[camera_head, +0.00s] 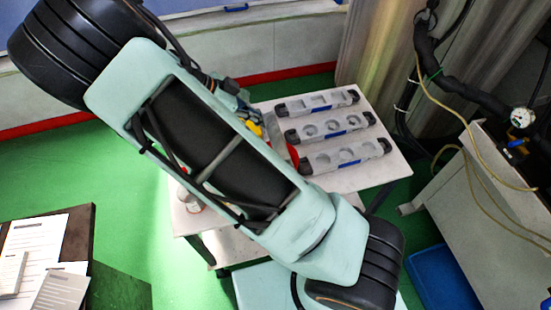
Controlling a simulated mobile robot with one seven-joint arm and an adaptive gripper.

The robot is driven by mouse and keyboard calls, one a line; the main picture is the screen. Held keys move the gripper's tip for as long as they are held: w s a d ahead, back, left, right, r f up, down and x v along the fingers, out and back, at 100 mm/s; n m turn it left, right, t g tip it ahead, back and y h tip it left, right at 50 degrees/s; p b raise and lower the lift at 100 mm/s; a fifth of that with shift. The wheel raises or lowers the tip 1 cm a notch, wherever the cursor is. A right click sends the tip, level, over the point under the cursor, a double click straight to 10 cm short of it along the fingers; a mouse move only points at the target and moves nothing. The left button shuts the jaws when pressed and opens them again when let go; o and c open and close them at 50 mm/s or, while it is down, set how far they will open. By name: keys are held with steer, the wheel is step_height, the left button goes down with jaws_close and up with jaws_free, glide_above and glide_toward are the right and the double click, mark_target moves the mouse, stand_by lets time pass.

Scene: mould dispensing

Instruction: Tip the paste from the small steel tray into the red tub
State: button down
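A small sliver of something red (293,157) shows past the edge of my arm, at the left end of the nearest grey mould on the white table. It may be part of the red tub, but my arm covers the rest. I cannot make out the small steel tray or any paste. My arm crosses the middle of the view from upper left to lower right and hides much of the table. My gripper and its fingers are hidden behind it. A small yellow part (255,129) shows at the arm's far edge; I cannot tell what it belongs to.
A dark desk with papers (38,240) is at lower left, a grey cabinet (480,200) with hoses and a blue bin (440,280) at right.

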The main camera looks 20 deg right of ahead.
stand_by(0.3)
steer(key=shift+a+f+h+b, duration=0.2)
steer(key=shift+a+h+b, duration=0.15)
steer(key=shift+h+b, duration=0.5)
steer(key=shift+r, duration=0.1)
stand_by(1.9)
steer(key=shift+d+r+y, duration=0.15)
steer(key=shift+d+y, duration=0.25)
steer(key=shift+y, duration=0.45)
steer(key=shift+d+r+y, duration=0.1)
steer(key=shift+d+y, duration=0.3)
steer(key=shift+y, duration=0.4)
